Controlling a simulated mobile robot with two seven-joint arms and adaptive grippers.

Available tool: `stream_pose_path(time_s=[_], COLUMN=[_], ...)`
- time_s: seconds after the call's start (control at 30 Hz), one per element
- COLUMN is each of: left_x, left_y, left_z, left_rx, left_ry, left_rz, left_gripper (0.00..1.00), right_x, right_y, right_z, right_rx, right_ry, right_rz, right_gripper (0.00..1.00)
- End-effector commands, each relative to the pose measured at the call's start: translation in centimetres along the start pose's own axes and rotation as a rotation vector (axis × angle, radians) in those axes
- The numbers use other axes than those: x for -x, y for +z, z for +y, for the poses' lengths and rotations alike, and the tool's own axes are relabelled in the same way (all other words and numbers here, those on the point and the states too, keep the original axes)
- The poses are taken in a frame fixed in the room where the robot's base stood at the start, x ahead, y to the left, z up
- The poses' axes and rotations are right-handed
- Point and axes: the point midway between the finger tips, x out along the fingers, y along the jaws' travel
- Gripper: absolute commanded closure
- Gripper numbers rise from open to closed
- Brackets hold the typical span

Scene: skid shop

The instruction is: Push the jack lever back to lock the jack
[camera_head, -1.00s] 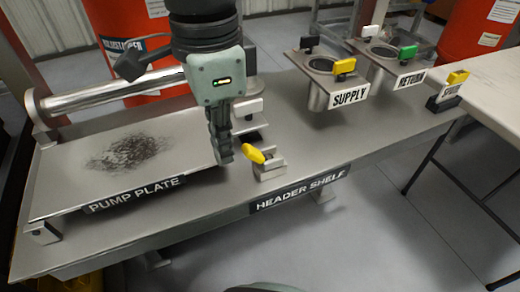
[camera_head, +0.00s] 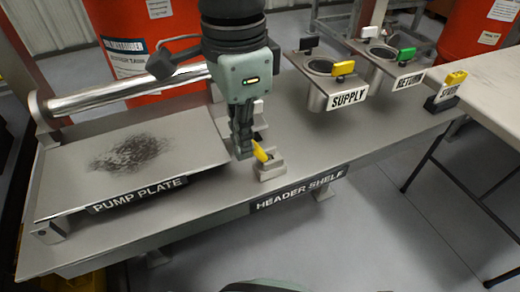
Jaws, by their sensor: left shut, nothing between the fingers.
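The jack lever (camera_head: 260,152) is the yellow handle on a small metal block (camera_head: 271,168) at the front of the header shelf, right of the pump plate (camera_head: 60,178). It stands tilted up and to the left from the block. My left gripper (camera_head: 243,155) comes down from above with its fingers shut and empty. Its fingertips are just left of the yellow lever, very close to it or touching; I cannot tell which. My right gripper is not in view.
The supply holder (camera_head: 347,97) and return holder (camera_head: 409,79) stand at the back right, with a yellow-topped spare block (camera_head: 443,98) beyond. A metal roller bar (camera_head: 130,93) runs behind the pump plate. A white table (camera_head: 495,82) is at the far right.

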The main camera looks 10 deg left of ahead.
Motion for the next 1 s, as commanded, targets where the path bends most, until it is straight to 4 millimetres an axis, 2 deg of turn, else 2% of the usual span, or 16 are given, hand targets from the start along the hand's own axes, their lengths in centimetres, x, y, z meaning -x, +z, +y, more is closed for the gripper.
stream_pose_path(time_s=[0.27, 0.77, 1.0], left_x=[0.0, 0.0, 0.0], left_y=[-0.3, -2.6, -2.8], left_z=[0.0, 0.0, 0.0], left_rx=[-0.001, -0.001, 0.000], left_ry=[0.000, 0.000, 0.000], left_rz=[0.001, 0.000, 0.000], left_gripper=[1.00, 1.00, 1.00], right_x=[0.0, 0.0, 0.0], right_y=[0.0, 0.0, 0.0], right_z=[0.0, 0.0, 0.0], right_rx=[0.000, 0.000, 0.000], right_ry=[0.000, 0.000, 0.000], right_rz=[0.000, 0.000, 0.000], right_gripper=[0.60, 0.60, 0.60])
